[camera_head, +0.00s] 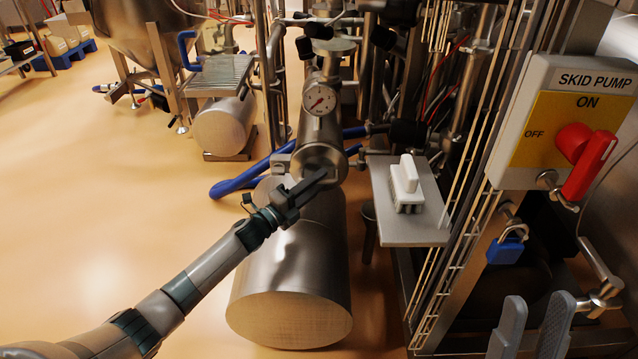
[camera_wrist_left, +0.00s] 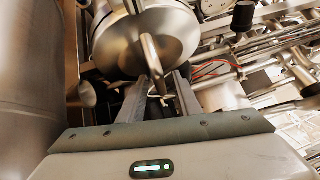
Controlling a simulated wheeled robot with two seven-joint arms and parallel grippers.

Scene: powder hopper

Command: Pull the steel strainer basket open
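The steel strainer basket shows its round end face (camera_head: 319,158) below the pressure gauge in the head view. In the left wrist view its round steel end (camera_wrist_left: 145,40) fills the upper middle, with a bar handle (camera_wrist_left: 150,58) pointing down toward my fingers. My left gripper (camera_head: 318,177) is in front of this end. In the left wrist view my left gripper (camera_wrist_left: 160,84) has its fingers apart, with the handle's lower end between their tips and gaps beside it. My right gripper (camera_head: 532,312) is open and empty at the bottom right. How far the basket sits inside its housing is hidden.
A large steel cylinder (camera_head: 290,280) lies below the strainer. A shelf (camera_head: 415,230) with a white brush (camera_head: 406,185) stands to the right. A pump switch box (camera_head: 575,120) and a blue padlock (camera_head: 507,247) are further right.

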